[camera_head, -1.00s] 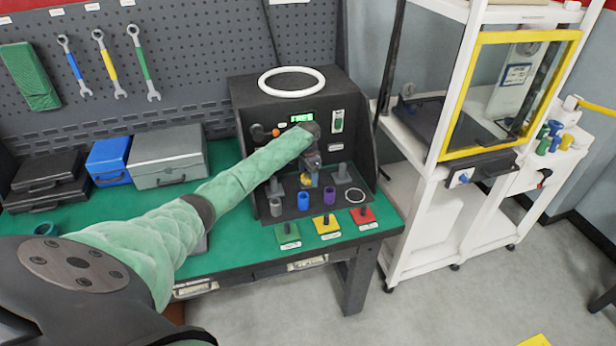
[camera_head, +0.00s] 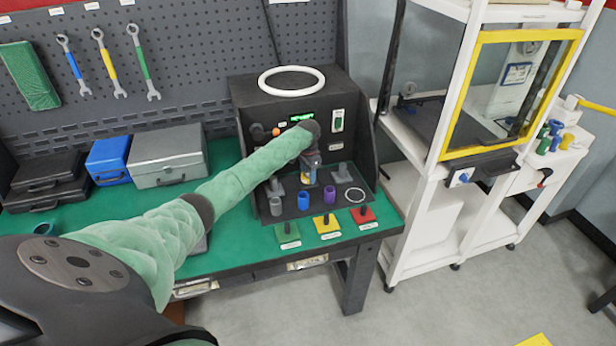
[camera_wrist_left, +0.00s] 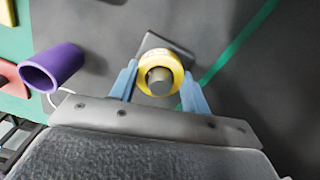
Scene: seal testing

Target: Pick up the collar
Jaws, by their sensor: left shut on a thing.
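A yellow ring-shaped collar (camera_wrist_left: 162,74) sits around a grey post in the left wrist view, with the post's round top showing through its hole. In the head view, the collar (camera_head: 306,179) is small and partly hidden by my left gripper, in front of the black test station (camera_head: 350,130). My left gripper (camera_wrist_left: 163,84) has one blue finger on each side of the collar and is shut on it. Whether the collar has lifted off its base is not clear. My right gripper is out of view.
A grey cylinder (camera_head: 276,206), a blue one (camera_head: 303,200) and a purple one (camera_head: 329,196) stand at the station's front. A thin white ring (camera_head: 355,195) lies beside them. Green, yellow and red pads with knobs line the table edge. Cases (camera_head: 168,156) stand at left.

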